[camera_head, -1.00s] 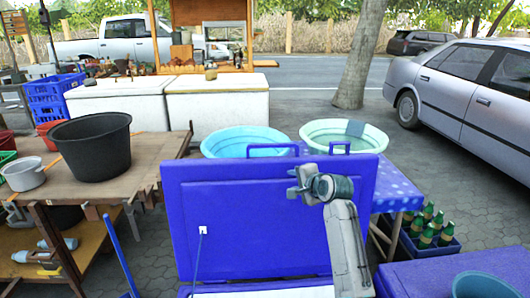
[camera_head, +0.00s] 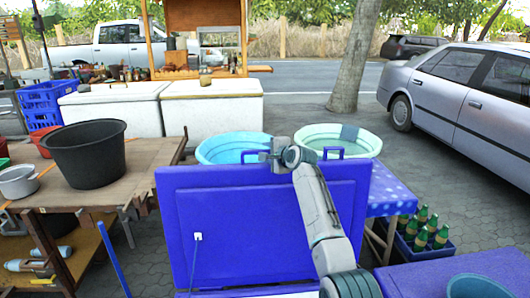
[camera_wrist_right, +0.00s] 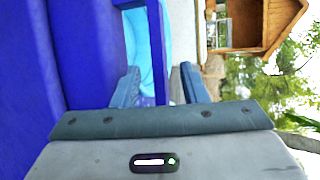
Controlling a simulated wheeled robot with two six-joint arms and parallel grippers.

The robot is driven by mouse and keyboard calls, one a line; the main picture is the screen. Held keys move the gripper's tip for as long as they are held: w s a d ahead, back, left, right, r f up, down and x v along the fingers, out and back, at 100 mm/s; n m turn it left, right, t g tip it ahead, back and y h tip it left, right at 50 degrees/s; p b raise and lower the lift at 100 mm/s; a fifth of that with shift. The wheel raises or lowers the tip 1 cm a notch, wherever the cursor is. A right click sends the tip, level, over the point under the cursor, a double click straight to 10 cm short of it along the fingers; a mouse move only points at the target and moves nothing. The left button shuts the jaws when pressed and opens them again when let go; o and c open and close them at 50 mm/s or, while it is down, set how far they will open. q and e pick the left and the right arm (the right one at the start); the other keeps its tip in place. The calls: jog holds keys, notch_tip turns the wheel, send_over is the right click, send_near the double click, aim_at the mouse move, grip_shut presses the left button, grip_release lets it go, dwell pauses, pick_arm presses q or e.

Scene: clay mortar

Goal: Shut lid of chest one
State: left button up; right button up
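The blue lid (camera_head: 235,225) of the chest stands open and upright, its inner face toward me. A blue handle (camera_head: 333,152) rises from its top edge; another is partly hidden behind my right gripper. My right gripper (camera_head: 272,156) is at the lid's top edge by that hidden handle. In the right wrist view my right gripper (camera_wrist_right: 160,88) has its fingers apart, with a blue handle bar (camera_wrist_right: 158,50) showing between them. I cannot tell whether they touch it. The chest's pale opening lies at the bottom of the head view. My left gripper is not in view.
Behind the lid are a blue basin (camera_head: 225,147) and a pale green basin (camera_head: 365,139) on a blue dotted table (camera_head: 388,190). A crate of green bottles (camera_head: 425,248) and another blue chest (camera_head: 415,280) are at right. A wooden table (camera_head: 145,155) with a black tub (camera_head: 90,165) is at left.

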jog(key=shift+x, duration=1.2)
grip_shut()
